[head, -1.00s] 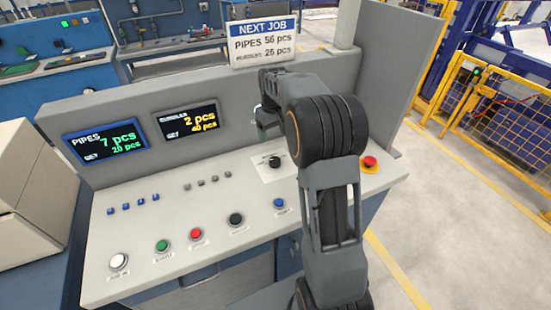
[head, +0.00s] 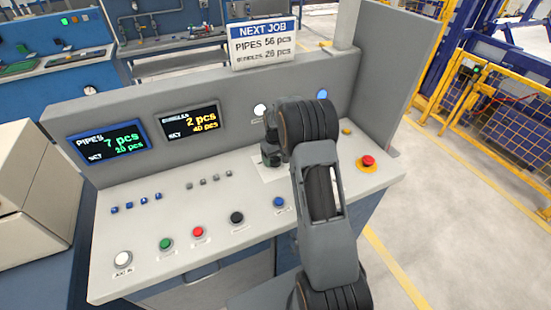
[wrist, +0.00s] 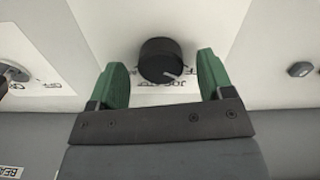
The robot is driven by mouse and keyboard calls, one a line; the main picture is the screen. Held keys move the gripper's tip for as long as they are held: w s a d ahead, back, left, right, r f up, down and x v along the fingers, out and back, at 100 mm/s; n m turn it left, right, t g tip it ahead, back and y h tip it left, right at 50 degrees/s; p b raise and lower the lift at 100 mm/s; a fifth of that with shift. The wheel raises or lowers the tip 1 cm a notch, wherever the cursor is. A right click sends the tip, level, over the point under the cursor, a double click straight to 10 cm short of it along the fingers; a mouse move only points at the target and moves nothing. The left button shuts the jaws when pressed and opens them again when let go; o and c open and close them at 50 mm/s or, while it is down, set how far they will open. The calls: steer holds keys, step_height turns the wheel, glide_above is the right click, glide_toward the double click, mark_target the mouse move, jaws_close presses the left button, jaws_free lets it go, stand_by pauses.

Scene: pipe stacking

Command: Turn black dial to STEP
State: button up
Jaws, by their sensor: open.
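The black dial (wrist: 160,62) shows in the wrist view, on a white label plate, with a pale pointer mark on its lower right. My gripper (wrist: 164,76) is open, with one green finger on each side of the dial and visible gaps between. I cannot tell how far down the fingers reach. The label text around the dial is mostly covered; parts of letters show below it. In the head view my gripper (head: 271,155) is over the label plate (head: 272,173), and it hides the dial there.
On the panel, a red emergency button (head: 368,161) is to the right. A blue button (head: 279,202), a black button (head: 236,217), a red button (head: 198,232), a green button (head: 166,244) and a white button (head: 123,259) line the front. Two screens stand behind, the left one (head: 106,142) showing pipes.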

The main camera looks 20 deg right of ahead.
steer(key=shift+f, duration=0.7)
steer(key=c, duration=0.9)
